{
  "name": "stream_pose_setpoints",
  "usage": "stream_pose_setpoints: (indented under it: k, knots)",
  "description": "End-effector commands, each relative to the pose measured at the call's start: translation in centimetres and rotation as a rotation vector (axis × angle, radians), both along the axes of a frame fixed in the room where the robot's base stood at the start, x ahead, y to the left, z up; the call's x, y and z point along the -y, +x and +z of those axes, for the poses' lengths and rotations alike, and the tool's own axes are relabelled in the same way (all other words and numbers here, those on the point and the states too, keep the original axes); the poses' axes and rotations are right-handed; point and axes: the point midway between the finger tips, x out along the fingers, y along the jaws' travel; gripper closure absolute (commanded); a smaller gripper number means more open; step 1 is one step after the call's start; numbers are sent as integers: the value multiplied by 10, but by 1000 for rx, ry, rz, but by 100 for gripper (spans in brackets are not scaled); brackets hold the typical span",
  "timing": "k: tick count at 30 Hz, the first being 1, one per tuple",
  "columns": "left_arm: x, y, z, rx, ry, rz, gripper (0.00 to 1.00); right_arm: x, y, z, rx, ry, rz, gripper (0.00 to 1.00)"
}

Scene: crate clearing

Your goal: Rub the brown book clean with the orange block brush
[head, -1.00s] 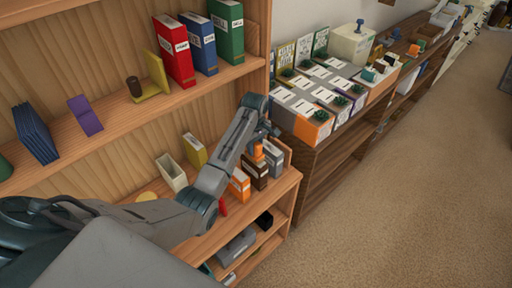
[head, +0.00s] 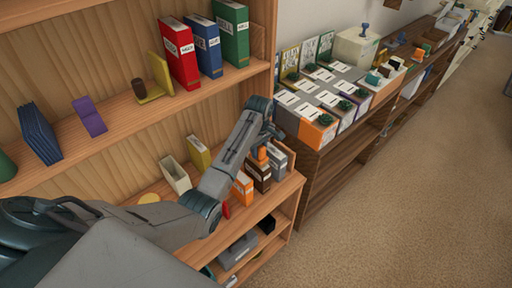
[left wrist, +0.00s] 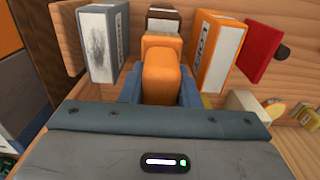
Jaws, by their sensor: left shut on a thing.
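The brown book (head: 258,181) stands upright on the middle shelf, between the orange book and the grey book. In the left wrist view its upper part (left wrist: 163,14) shows behind the orange block brush, which hides much of it. My left gripper (left wrist: 160,90) is shut on the orange block brush (left wrist: 162,65), one finger on each side. In the head view the brush (head: 262,154) is at the top of the brown book; I cannot tell whether they touch. My right gripper is not in view.
A grey book (left wrist: 98,40) with a dark smudge stands close on one side, an orange book (left wrist: 218,45) on the other, with a red book (left wrist: 262,50) beyond. A pale open box (head: 176,176) and a yellow book (head: 198,153) stand further left on that shelf.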

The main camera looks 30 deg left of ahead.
Motion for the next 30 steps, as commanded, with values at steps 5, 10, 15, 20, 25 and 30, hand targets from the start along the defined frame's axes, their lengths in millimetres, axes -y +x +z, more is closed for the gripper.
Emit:
stream_pose_setpoints:
  k: [5,10,15,20,25,30]
  knots:
    - [4,-2,0,0,0,0,100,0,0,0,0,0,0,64]
    - [4,-1,0,0,0,0,100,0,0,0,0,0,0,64]
    - [0,0,-1,0,1,0,100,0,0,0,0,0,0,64]
    - [-9,3,-1,-1,1,0,100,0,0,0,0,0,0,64]
    - [-19,6,-2,-2,2,0,100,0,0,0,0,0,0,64]
    - [-21,7,-2,-1,1,0,100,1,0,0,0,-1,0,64]
